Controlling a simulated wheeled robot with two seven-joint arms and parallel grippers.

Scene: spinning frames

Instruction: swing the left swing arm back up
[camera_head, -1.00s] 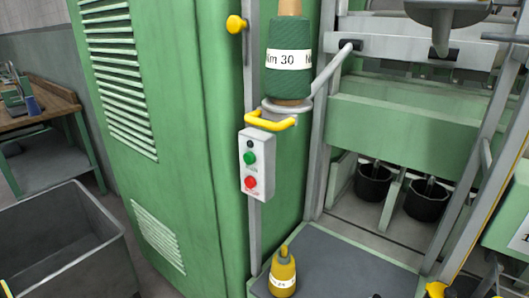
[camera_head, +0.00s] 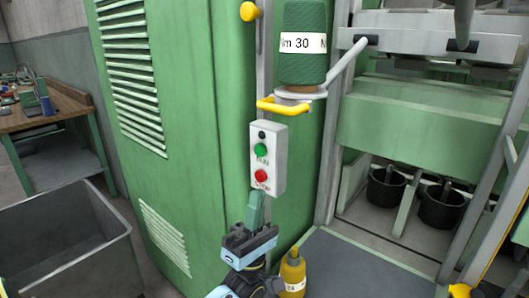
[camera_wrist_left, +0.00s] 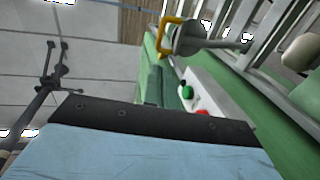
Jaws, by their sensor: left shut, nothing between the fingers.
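The left swing arm (camera_head: 345,66) is a grey rod running from a dark pivot on the machine down to a round grey plate with a yellow handle (camera_head: 283,105). The plate carries a green yarn cone (camera_head: 303,50) with a white "Nm 30" label. My left gripper (camera_head: 256,198) is shut and empty, pointing up, below the handle and in front of the lower part of the switch box; it is apart from the handle. In the left wrist view the yellow handle (camera_wrist_left: 164,36) and grey plate (camera_wrist_left: 188,39) show beyond the fingers (camera_wrist_left: 152,83). My right gripper is not in view.
A switch box (camera_head: 267,158) with green and red buttons hangs just under the handle. Black pots (camera_head: 440,205) sit at right.

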